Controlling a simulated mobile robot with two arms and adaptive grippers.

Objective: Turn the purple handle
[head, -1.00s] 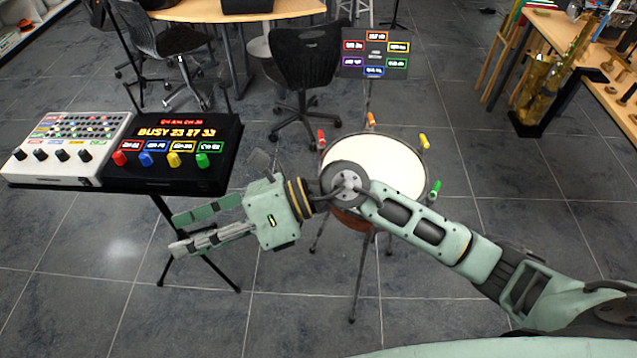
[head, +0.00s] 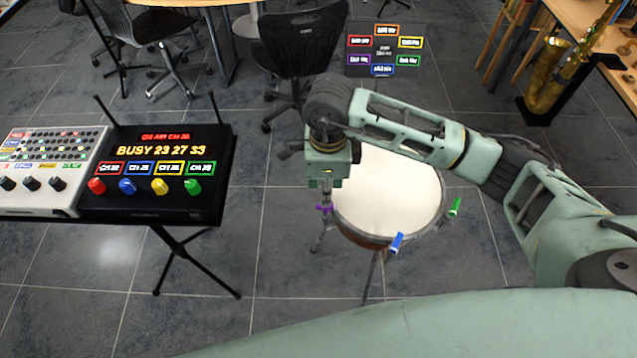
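The purple handle (head: 323,208) is a small piece on the left rim of a round drum (head: 395,190) with a cream top, and it shows only partly. My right gripper (head: 326,190) points down just above the purple handle. Its fingers are seen nearly edge-on, so I cannot tell whether they are open or shut, or whether they touch the handle. My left gripper is not in view.
The drum's rim also carries a blue handle (head: 397,243) and a green handle (head: 455,207); my arm covers its far side. A label panel (head: 384,50) stands behind. A black console (head: 150,205) and a white mixer (head: 50,190) stand left. Floor between is clear.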

